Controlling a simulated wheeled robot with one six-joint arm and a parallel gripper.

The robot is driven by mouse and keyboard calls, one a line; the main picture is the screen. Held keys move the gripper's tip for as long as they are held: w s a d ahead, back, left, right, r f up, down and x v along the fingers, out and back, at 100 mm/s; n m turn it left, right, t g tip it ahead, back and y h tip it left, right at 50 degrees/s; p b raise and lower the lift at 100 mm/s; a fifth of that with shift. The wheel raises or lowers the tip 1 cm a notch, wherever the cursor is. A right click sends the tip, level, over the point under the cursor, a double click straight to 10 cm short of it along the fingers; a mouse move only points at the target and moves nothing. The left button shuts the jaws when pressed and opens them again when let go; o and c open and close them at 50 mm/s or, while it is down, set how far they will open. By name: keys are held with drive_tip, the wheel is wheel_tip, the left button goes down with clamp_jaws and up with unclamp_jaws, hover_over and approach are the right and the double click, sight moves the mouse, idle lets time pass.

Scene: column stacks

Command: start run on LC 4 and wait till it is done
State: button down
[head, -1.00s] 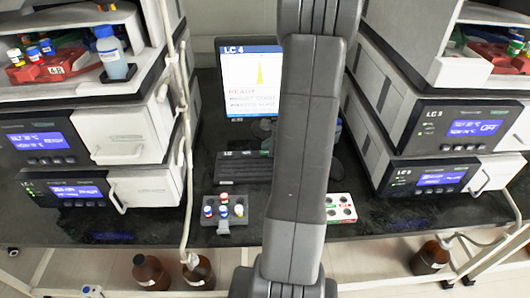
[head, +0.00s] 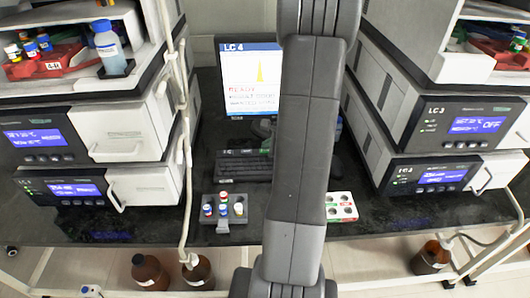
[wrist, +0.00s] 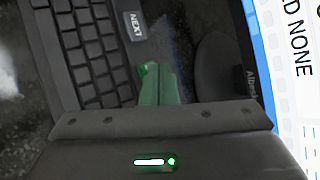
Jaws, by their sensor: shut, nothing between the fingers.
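The LC 4 monitor (head: 251,95) stands at the back centre in the head view. It shows a yellow peak, a red status line that looks like READY, and smaller blurred text. Its screen edge (wrist: 295,60) shows at the right in the wrist view, with "D NONE" readable. A dark keyboard (head: 235,168) lies in front of the monitor. In the wrist view the keyboard (wrist: 90,45) has a light NEXT key (wrist: 137,25). My gripper (wrist: 160,80) has green fingers, shut and empty, near the keyboard's right edge. I cannot tell whether they touch anything.
A grey vial rack (head: 222,222) and a white rack (head: 342,207) stand near the bench front. Instrument stacks (head: 125,135) (head: 455,125) flank the workspace. A pale tube (head: 187,190) hangs at the left.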

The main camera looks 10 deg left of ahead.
drive_tip(key=shift+f+b, duration=0.4)
drive_tip(key=shift+b, duration=0.05)
idle(0.6)
drive_tip(key=shift+r, duration=0.1)
drive_tip(key=shift+r+p, duration=0.65)
drive_tip(key=shift+r, duration=0.1)
drive_tip(key=shift+r+p, duration=2)
drive_tip(key=shift+r, duration=0.5)
idle(3.6)
